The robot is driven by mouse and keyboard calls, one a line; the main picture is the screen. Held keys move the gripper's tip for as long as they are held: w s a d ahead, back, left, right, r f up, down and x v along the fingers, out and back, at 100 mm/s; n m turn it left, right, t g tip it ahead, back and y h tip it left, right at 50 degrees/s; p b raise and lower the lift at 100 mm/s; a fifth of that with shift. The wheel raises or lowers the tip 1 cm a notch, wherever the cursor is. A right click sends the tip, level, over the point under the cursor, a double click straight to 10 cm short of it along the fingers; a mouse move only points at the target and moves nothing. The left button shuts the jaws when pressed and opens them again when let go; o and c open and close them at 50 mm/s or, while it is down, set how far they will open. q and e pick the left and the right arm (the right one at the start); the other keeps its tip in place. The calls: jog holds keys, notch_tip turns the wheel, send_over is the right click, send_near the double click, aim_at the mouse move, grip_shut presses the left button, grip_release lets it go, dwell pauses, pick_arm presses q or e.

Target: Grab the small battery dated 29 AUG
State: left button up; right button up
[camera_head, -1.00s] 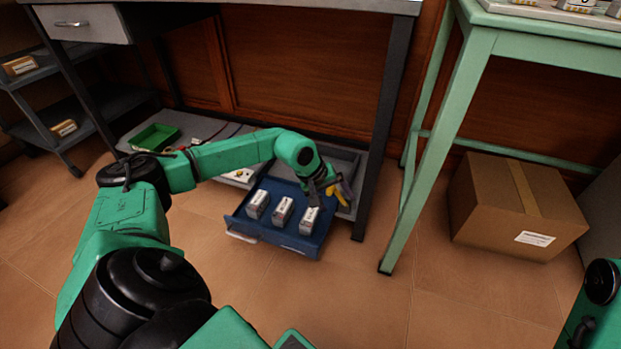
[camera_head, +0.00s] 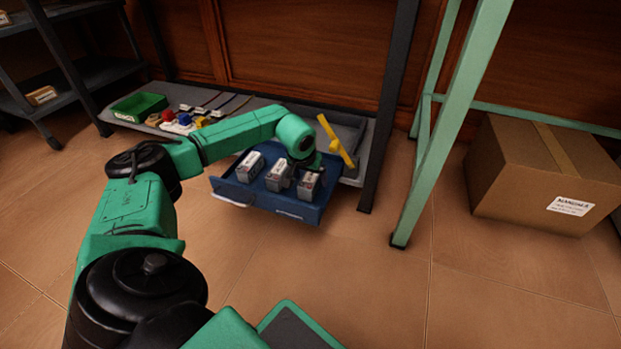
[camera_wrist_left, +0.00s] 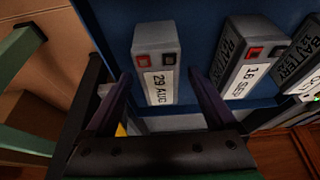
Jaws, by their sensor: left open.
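The small battery labelled 29 AUG (camera_wrist_left: 157,62) is grey with a red and a dark terminal. It stands in a blue drawer (camera_head: 262,205), apparently as the rightmost of three batteries in the head view (camera_head: 309,186). My left gripper (camera_wrist_left: 157,78) is open, with one finger on each side of this battery in the left wrist view. I cannot tell whether the fingers touch it. In the head view the left gripper (camera_head: 312,166) is partly hidden at the back of this battery. My right gripper is not in view.
A yellow object (camera_head: 336,141) is behind the gripper. A green tray (camera_head: 138,106) is on the low shelf, and a cardboard box (camera_head: 540,175) is at right.

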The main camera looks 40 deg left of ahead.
pick_arm(q)
jog(key=shift+w+f, duration=0.1)
jog(key=shift+f, duration=0.05)
jog(key=shift+f+p, duration=0.3)
dwell(0.5)
jog(key=shift+r, duration=0.1)
grip_shut()
